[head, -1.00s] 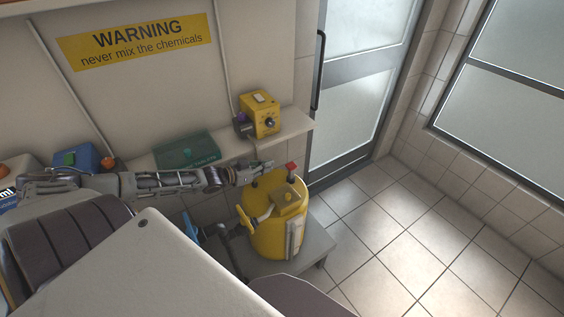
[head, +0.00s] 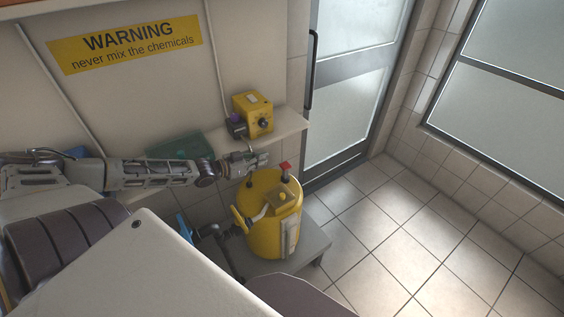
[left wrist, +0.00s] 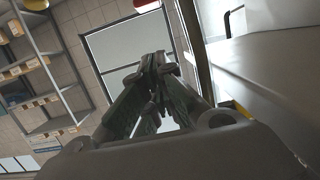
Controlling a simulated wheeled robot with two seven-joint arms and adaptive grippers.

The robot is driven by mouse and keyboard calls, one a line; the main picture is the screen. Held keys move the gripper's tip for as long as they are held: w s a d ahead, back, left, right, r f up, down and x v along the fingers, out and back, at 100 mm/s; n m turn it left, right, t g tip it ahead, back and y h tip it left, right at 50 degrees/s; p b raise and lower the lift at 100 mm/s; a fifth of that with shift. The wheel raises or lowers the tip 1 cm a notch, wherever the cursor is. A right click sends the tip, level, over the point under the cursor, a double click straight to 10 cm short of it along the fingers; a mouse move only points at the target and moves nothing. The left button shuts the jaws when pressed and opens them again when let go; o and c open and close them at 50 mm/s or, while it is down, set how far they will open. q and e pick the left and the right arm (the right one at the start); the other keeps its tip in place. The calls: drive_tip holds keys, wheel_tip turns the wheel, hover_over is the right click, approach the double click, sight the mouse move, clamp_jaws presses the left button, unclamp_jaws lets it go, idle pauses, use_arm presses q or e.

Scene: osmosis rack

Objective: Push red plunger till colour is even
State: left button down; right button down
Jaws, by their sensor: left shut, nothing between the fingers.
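The red plunger (head: 285,167) stands up on top of the yellow tank (head: 262,238), near its back edge in the head view. My left gripper (head: 264,158) is just left of the plunger and slightly higher in the picture, with a small gap between them. Its fingers are shut and empty; they also show in the left wrist view (left wrist: 158,75). A small red thing (left wrist: 143,3) is cut off at the top of that view; I cannot tell if it is the plunger. My right gripper is not in view.
The tank stands on a low grey platform (head: 312,243). A wall shelf (head: 289,127) behind it holds a yellow box (head: 253,114) with a knob and a green case (head: 180,146), partly hidden by my left arm. Tiled floor (head: 400,220) to the right is free.

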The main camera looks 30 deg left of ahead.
sight(282, 167)
use_arm(q)
drive_tip(key=shift+w+d+f, duration=0.1)
drive_tip(key=shift+w, duration=0.1)
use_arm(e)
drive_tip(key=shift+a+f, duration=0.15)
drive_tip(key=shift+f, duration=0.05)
